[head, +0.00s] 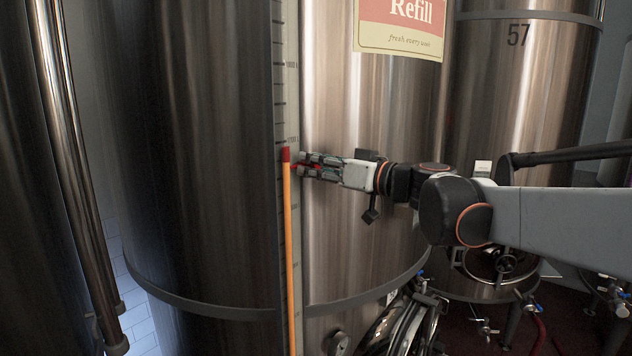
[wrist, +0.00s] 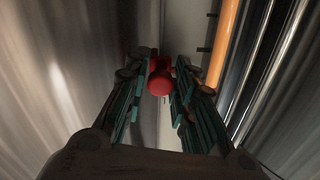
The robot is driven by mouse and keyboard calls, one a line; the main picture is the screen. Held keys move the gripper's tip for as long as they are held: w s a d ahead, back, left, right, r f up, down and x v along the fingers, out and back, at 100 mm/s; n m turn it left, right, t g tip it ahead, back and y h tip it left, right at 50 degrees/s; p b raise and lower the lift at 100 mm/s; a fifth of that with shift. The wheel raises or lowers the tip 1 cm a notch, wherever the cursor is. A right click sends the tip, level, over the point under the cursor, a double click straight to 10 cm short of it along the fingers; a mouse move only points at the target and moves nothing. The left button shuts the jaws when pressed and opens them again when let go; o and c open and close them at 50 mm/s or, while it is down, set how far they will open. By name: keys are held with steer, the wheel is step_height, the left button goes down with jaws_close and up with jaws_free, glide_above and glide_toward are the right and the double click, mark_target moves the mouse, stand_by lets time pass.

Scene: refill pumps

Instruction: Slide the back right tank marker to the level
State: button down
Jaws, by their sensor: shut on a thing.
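A steel tank (head: 360,120) carries a pale level scale (head: 293,80) with tick marks along its left side. An orange column (head: 288,240) runs up the scale, and a red marker (head: 286,154) sits at its top. My gripper (head: 302,164) reaches in from the right at the marker's height. In the wrist view, the marker's red knob (wrist: 160,82) is between the fingertips of my gripper (wrist: 161,88), which are shut on it. The orange column (wrist: 226,40) shows to the right of the knob. The marker's contact with the scale is partly hidden by the fingers.
A "Refill" sign (head: 402,25) is on the tank above my arm. A tank numbered 57 (head: 520,90) stands at the right, with a hand wheel (head: 500,263) below. A vertical pipe (head: 75,170) stands at the left. Hoses and valves crowd the lower right.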

steer(key=shift+r, duration=0.8)
steer(key=c, duration=1.4)
jaws_free()
steer(key=shift+c, duration=0.2)
steer(key=v, duration=1.2)
